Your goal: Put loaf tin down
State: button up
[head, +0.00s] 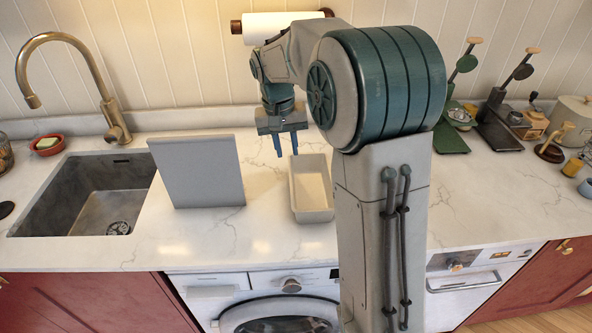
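The loaf tin (314,216) is a pale beige, long rectangular tin, upright and empty as far as I can see. It appears to rest on the white marble counter (258,222), right of the grey slab, and my arm stands close to its right side. My gripper (286,154) points down at the tin's far left corner. Its two blue-green fingers are spread with a visible gap between them. The right fingertip is close to the tin's far rim; I cannot tell whether it touches.
A grey slab (197,170) stands upright left of the tin, beside the sink (85,195) and brass faucet (75,75). A paper towel roll (275,27) hangs on the back wall. Dark green scales (451,138) and small kitchenware crowd the right. Counter in front of the slab is clear.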

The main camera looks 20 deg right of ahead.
jog(key=s+r+n+t+y, duration=0.1)
jog(key=s+n+t, duration=0.1)
jog(key=s, duration=2.3)
jog(key=shift+d+t, duration=0.35)
jog(key=shift+t, duration=0.35)
